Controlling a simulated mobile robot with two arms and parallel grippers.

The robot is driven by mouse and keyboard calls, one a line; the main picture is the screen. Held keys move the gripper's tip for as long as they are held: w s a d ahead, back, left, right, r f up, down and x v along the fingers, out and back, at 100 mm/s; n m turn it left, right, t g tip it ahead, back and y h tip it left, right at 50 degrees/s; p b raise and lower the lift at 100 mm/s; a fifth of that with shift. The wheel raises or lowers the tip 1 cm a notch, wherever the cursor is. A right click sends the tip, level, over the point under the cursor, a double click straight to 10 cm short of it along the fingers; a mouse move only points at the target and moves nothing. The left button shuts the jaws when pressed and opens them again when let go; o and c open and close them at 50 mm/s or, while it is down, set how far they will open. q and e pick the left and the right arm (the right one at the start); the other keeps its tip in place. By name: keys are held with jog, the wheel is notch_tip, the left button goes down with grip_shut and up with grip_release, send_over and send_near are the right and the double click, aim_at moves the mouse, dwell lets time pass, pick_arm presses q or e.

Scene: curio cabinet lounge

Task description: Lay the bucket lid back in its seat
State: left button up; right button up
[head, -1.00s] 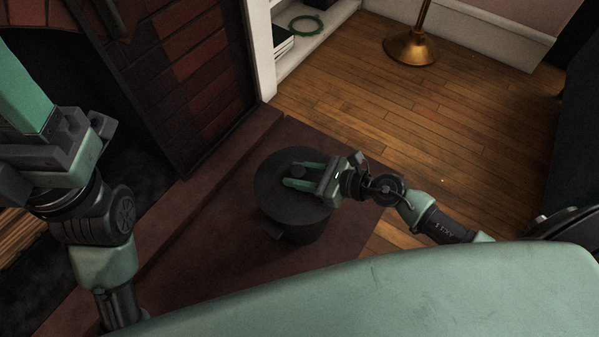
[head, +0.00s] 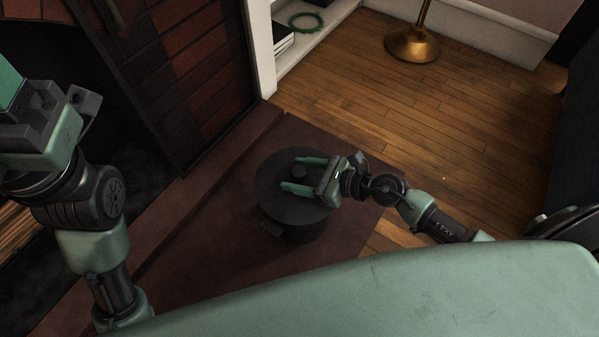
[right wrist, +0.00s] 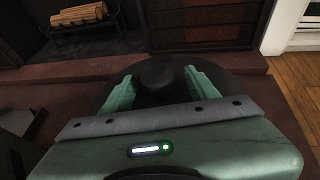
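The dark bucket (head: 300,232) stands on the reddish hearth slab. Its round dark lid (head: 270,192) lies over the top and looks flat; whether its rim sits fully in the seat is too dark to tell. The lid has a short round knob (head: 299,172), also in the right wrist view (right wrist: 156,72). My right gripper (head: 290,173) is open, its green fingers on either side of the knob with gaps to both. My left gripper (head: 38,118) is raised at the left edge, away from the bucket; its fingertips are not clearly shown.
A brick fireplace (head: 190,60) with logs (head: 18,232) stands at the left. A white shelf (head: 310,38) holds a green ring (head: 306,22). A brass lamp base (head: 412,44) stands on the wooden floor, which is clear to the right of the bucket.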

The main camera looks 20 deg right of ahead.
jog(key=shift+s, duration=0.1)
jog(key=shift+p+v, duration=0.6)
jog(key=shift+v, duration=3.35)
